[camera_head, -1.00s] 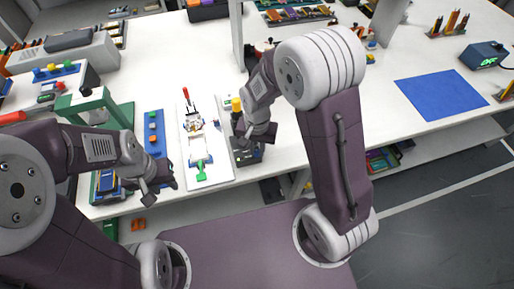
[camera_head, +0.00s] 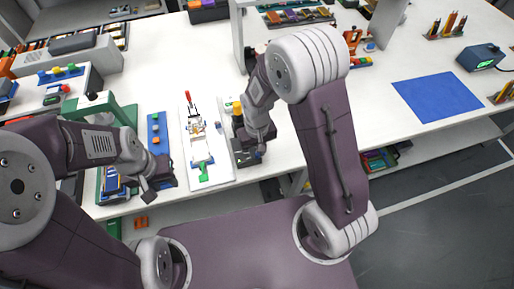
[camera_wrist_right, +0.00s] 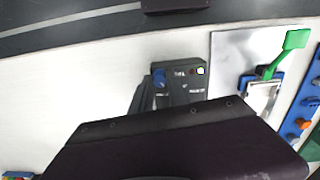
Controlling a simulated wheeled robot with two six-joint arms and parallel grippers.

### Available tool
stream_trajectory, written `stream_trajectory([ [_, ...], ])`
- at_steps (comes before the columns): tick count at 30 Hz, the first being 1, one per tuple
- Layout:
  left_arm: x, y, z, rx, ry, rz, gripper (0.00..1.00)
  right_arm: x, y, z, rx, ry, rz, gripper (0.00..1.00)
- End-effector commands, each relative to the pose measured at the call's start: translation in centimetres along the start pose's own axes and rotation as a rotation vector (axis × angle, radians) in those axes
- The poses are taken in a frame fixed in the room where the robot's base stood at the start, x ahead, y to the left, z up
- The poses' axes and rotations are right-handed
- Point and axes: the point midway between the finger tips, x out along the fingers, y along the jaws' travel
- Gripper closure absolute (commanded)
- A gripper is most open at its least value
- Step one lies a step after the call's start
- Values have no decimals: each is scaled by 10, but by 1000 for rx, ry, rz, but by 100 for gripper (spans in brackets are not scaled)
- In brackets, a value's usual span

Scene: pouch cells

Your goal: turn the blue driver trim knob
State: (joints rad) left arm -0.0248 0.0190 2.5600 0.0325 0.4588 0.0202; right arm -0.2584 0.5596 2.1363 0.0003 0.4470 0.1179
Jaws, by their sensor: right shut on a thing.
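The blue driver trim knob (camera_wrist_right: 160,77) sits at the corner of a dark control box (camera_wrist_right: 190,85), nearest the table's front edge, in the right wrist view. The knob is hidden by my right gripper (camera_head: 258,150) in the head view. That gripper is down at the front end of the dark box (camera_head: 243,157) and is shut on the knob; its fingertips are hard to make out. My left gripper (camera_head: 158,184) hangs near the table's front edge, left of the white board, away from the knob; its jaw gap is unclear.
A white board (camera_head: 220,171) with a green-handled clamp (camera_head: 203,174) lies left of the box. A blue strip (camera_head: 154,131) with coloured buttons is further left. A blue mat (camera_head: 437,97) lies on the right. The table between box and mat is mostly clear.

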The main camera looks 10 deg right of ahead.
Motion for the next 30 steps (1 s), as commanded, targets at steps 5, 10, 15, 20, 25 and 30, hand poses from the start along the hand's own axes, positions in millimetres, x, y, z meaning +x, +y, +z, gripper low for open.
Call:
stream_trajectory([
  [5, -8, 0, -1, 0, 0, 0, 64, -3, 0, -1, -121, 3, 0, 100],
  [10, -11, 0, -1, 0, 0, 0, 64, -2, 0, -1, -207, 3, 0, 100],
  [15, -13, 0, -1, 0, 0, 0, 64, -2, 0, -1, -261, 4, 0, 100],
  [20, -14, 0, -1, 0, 0, 0, 64, -2, 0, -2, -284, 5, 0, 100],
  [25, -14, 0, -1, 0, 0, 0, 64, -2, 0, -2, -290, 6, 0, 100],
  [30, -14, 0, -1, 0, 0, 0, 64, -2, 0, -2, -290, 7, 1, 100],
])
